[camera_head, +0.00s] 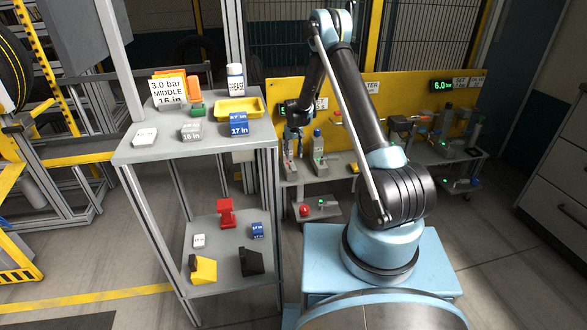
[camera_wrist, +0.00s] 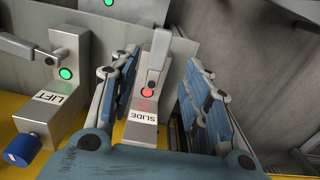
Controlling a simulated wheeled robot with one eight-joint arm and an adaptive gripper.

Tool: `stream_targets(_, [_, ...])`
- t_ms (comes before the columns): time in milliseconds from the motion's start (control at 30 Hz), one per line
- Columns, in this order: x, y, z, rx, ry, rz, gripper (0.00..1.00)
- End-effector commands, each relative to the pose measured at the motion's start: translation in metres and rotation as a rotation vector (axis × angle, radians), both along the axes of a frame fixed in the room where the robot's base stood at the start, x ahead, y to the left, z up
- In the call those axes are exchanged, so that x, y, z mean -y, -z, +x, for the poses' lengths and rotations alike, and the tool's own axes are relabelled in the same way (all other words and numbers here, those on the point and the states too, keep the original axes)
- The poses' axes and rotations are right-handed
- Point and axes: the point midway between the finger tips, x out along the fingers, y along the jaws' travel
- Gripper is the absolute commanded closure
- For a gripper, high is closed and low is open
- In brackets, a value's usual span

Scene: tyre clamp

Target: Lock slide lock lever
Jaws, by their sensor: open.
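The slide lock lever (camera_wrist: 158,52) is a grey handle on a metal block labelled SLIDE (camera_wrist: 140,116) in the wrist view. It stands roughly upright above a lit red light (camera_wrist: 147,92). My gripper (camera_wrist: 165,82) is open, with one blue finger on each side of the lever and block. I cannot tell whether the fingers touch the lever. In the head view my gripper (camera_head: 294,125) is at the yellow panel, small and partly hidden among the fixtures, so the slide lever is hard to make out there.
A LIFT block (camera_wrist: 68,75) with a grey lever and green light stands left of the slide block, with a blue knob (camera_wrist: 23,150) in front. In the head view, a grey shelf (camera_head: 150,152) with labelled blocks stands left of my arm. The yellow panel (camera_head: 350,92) rises behind.

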Motion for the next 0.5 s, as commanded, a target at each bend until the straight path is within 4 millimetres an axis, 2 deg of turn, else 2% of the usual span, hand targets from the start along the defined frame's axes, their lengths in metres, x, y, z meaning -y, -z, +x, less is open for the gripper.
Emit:
stream_targets(300, [0.000,0.050,0.000,0.000,0.000,0.000,0.57])
stream_targets(500, [0.000,0.073,0.000,0.000,0.000,0.000,0.57])
